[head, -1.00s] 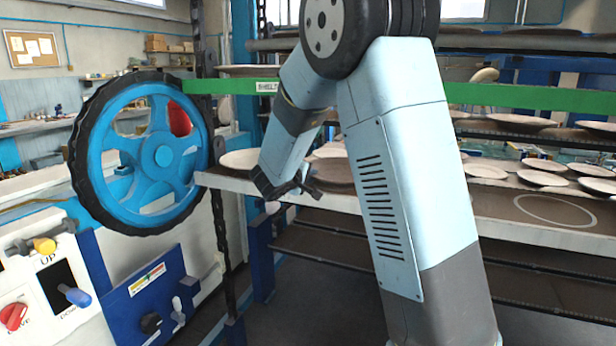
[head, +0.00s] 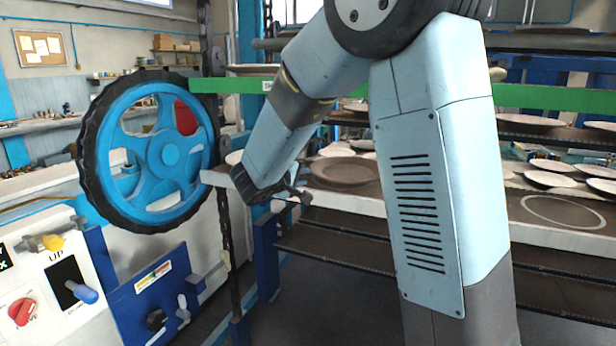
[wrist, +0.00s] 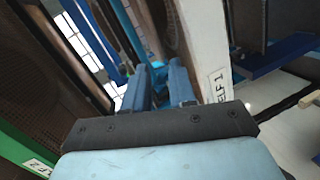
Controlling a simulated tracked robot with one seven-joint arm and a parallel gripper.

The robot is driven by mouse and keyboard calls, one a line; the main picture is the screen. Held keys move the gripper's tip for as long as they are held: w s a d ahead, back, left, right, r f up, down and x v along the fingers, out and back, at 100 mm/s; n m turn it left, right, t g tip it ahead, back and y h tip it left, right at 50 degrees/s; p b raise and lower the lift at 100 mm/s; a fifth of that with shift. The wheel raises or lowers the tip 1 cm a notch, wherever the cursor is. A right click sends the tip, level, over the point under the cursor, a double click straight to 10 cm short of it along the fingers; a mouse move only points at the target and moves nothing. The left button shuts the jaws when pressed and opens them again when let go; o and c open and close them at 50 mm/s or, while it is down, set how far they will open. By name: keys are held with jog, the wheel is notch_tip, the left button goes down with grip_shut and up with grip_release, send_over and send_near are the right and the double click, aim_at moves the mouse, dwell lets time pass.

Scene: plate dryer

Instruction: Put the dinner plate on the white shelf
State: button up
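The white shelf (head: 360,203) runs across the rack at mid height in the head view, with a round outline marked on its bare right part. I cannot tell which plate is the dinner plate. My gripper (head: 298,194) is at the shelf's front edge, left of the brown plate. In the wrist view my two fingers (wrist: 160,86) are apart with nothing between them. The white shelf edge (wrist: 207,50) with its label is close to the right of them.
A green shelf (head: 550,97) crosses above the white one; its left part passes behind my arm. Several more plates sit on the right. A blue wheel (head: 170,155) and a control panel (head: 62,285) stand at left. Dark lower shelves (head: 345,240) are empty where visible.

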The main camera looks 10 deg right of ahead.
jog(key=s+a+r+m+t+y, duration=0.2)
jog(key=s+a+r+y, duration=0.1)
jog(key=s+r+y, duration=0.8)
jog(key=s+d+f+m+g, duration=0.2)
jog(key=s+d, duration=0.1)
jog(key=s, duration=0.5)
jog(key=s+d+f+m+g, duration=0.1)
jog(key=s+d+f+g, duration=0.2)
jog(key=s, duration=0.5)
jog(key=s+d+f+m+g+h, duration=0.1)
jog(key=s+d, duration=0.3)
jog(key=s, duration=0.4)
jog(key=shift+d+f+m+g, duration=0.15)
jog(key=shift+f+m+g, duration=0.5)
jog(key=shift+m+g, duration=0.2)
